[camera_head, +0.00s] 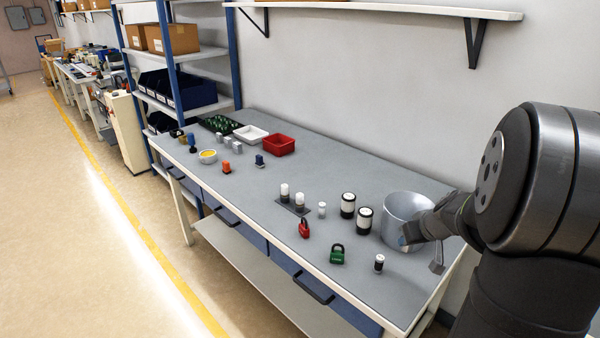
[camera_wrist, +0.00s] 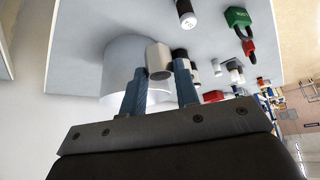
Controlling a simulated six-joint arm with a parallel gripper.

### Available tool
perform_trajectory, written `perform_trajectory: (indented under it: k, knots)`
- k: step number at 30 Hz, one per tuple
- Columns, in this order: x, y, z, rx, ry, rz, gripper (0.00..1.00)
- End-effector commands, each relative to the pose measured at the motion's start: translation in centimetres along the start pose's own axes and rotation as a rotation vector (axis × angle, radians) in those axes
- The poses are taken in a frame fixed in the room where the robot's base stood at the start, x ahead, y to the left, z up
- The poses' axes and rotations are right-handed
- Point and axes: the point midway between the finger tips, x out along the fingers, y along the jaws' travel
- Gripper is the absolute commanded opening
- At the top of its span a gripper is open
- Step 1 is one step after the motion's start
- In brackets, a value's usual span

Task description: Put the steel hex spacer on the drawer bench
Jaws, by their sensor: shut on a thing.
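The steel hex spacer (camera_wrist: 158,60) is a pale grey, faceted piece between my fingertips in the wrist view. My gripper (camera_wrist: 161,68) is shut on it. In the head view my gripper (camera_head: 421,249) is at the right end of the drawer bench (camera_head: 335,180), in front of the large grey bowl (camera_head: 397,208). I cannot make out the spacer in the head view. The wrist view shows the bowl (camera_wrist: 118,65) behind the spacer and my left finger. The gap between spacer and bench top cannot be judged.
Two black-and-white cylinders (camera_head: 356,212) stand left of the bowl. A green padlock (camera_head: 338,254), a red padlock (camera_head: 304,229) and a small black-and-white cylinder (camera_head: 379,263) lie nearer the front edge. Red (camera_head: 279,145) and white trays (camera_head: 251,134) are farther left.

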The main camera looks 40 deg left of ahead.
Motion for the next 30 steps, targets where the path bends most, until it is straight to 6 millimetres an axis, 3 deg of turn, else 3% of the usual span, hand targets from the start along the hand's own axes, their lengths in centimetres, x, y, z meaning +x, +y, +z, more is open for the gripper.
perform_trajectory:
  k: [5, 16, 22, 30]
  knots:
    - [2.1, -2.1, -0.6, -0.011, -0.003, -0.007, 0.03]
    - [9.3, -7.2, -3.1, -0.01, -0.002, -0.006, 0.03]
    - [10.8, -8.1, -3.5, -0.008, -0.001, -0.004, 0.03]
    - [13.6, -8.1, -1.7, -0.004, -0.002, -0.005, 0.03]
